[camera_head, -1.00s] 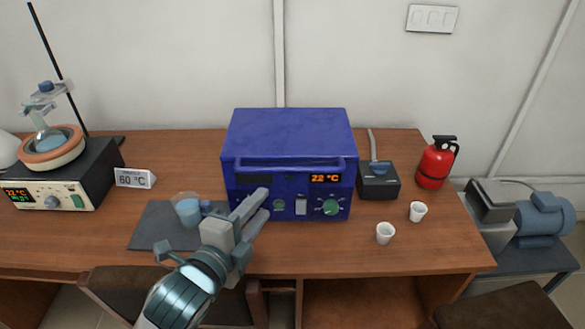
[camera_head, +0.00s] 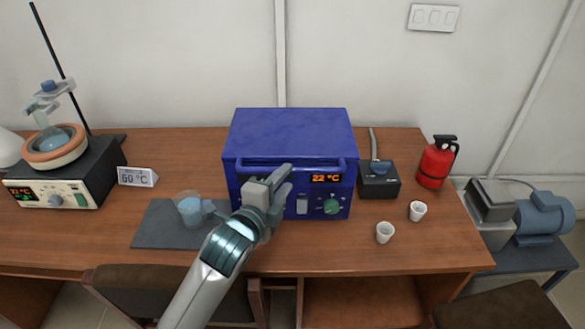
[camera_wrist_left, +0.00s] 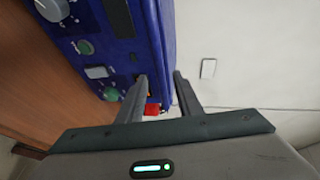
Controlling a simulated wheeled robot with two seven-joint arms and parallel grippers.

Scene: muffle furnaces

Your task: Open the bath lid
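The bath is a blue box (camera_head: 290,133) on the wooden table, its flat lid down. A blue bar handle (camera_head: 325,162) runs along the upper front, above a panel reading 22 °C. My left gripper (camera_head: 288,174) is in front of the panel's upper part, just below the bar, and hides part of it. In the left wrist view the fingers (camera_wrist_left: 160,78) are apart, with a blue edge of the bath (camera_wrist_left: 160,45) showing at the gap. I cannot tell whether they touch it. My right gripper is out of view.
A beaker (camera_head: 190,208) stands on a dark mat left of the bath. Right of it are a small black device (camera_head: 379,186), two white cups (camera_head: 384,232) and a red extinguisher (camera_head: 436,163). A heating unit with a flask (camera_head: 55,138) stands far left.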

